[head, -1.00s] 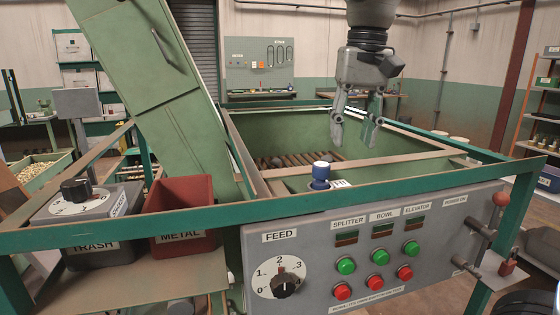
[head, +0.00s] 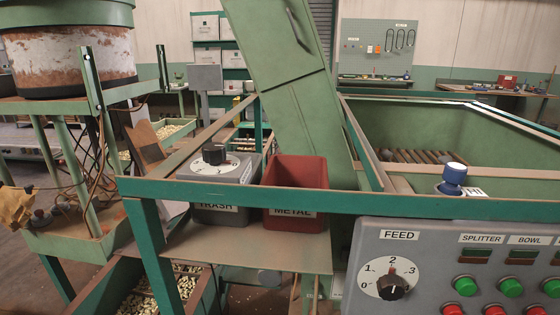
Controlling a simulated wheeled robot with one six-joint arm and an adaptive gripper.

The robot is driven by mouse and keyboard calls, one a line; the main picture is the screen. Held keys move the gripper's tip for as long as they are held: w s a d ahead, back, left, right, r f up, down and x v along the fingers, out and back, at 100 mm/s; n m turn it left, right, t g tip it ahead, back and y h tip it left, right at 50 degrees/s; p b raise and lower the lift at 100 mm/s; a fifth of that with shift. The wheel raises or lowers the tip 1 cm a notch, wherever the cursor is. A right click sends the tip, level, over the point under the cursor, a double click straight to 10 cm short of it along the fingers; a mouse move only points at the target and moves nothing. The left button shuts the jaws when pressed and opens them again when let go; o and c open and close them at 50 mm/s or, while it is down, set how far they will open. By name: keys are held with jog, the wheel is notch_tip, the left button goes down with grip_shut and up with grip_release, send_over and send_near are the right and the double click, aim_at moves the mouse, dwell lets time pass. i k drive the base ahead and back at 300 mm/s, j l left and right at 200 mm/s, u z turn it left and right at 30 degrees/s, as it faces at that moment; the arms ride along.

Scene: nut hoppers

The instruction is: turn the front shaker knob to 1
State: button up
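No knob in view carries a label I can read as shaker. The side label of this box and the knob's setting are too small to read. Another black knob (head: 393,288) is on the FEED dial (head: 374,279) of the grey control panel, marked 0 to 3; a red mark above it points near 2. My gripper is out of view.
A red METAL bin (head: 296,196) stands beside the grey box. A green rail (head: 330,201) runs across in front, above the panel. A blue-topped post (head: 454,178) stands behind it. A rusty white drum (head: 70,55) is at the upper left. A green chute (head: 283,50) rises behind.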

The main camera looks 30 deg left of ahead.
aim_at(215, 153)
jog(key=j+z, duration=0.2)
jog(key=z, duration=0.3)
jog(key=k+j+z, duration=0.1)
jog(key=z, duration=0.4)
jog(key=k+j, duration=0.15)
jog(key=u, duration=0.45)
jog(key=k+j+u, duration=0.1)
jog(key=u, duration=0.3)
jog(key=j+u, duration=0.1)
jog(key=u, duration=0.35)
jog(key=j+u, duration=0.1)
jog(key=u, duration=0.35)
jog(key=j+u, duration=0.1)
jog(key=u, duration=0.3)
